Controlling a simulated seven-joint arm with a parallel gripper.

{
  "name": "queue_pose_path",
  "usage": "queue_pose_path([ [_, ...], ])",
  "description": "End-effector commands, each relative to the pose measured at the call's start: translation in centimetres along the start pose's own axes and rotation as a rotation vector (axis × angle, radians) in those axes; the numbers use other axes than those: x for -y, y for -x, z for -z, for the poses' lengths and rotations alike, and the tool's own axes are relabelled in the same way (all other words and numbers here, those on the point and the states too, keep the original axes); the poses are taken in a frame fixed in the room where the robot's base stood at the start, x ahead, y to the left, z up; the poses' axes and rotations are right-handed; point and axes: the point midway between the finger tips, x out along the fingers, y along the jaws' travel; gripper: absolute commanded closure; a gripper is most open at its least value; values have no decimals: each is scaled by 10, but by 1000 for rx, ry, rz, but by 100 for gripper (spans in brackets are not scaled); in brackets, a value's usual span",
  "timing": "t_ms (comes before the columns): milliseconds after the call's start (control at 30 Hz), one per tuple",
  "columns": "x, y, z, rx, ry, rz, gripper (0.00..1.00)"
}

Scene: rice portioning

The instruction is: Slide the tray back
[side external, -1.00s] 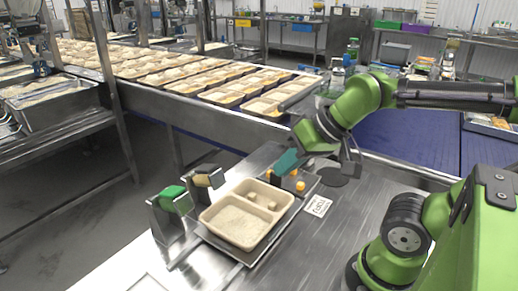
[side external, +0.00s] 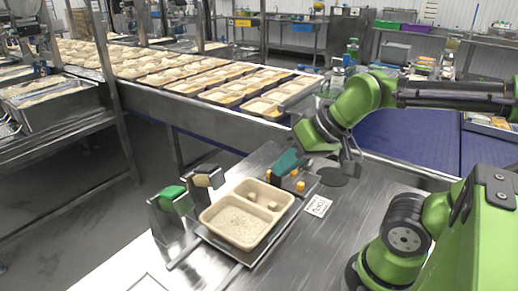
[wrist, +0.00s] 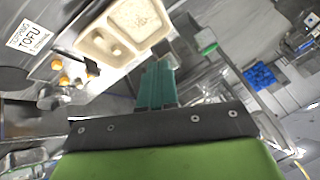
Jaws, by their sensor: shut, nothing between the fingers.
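A beige compartment tray (side external: 241,222) sits on a metal holder on the steel table in the side external view. Its large compartment holds rice, and small pale pieces lie in the smaller compartments. The tray also shows in the wrist view (wrist: 122,30), at the top. My gripper (side external: 287,163) has teal fingers and is shut with nothing between them. It is above the table, behind the tray and close to the yellow-orange pieces. It also shows in the wrist view (wrist: 158,80), pointing toward the tray but apart from it.
Yellow-orange pieces (side external: 300,186) stand behind the tray beside a TOFU label (side external: 317,206). Two stands, one with a green-topped part (side external: 173,193) and one with a tan part (side external: 203,180), are left of the tray. A conveyor of filled trays (side external: 222,96) runs behind.

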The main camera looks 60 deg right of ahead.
Motion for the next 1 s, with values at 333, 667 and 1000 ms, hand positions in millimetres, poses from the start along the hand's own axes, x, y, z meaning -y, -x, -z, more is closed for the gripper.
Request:
queue_pose_path([
  [333, -1, 0, 0, 0, -4, -3, 89],
  [667, -41, -38, 51, 157, -77, -159, 77],
  [1000, -133, -82, 132, 470, 117, -314, 77],
])
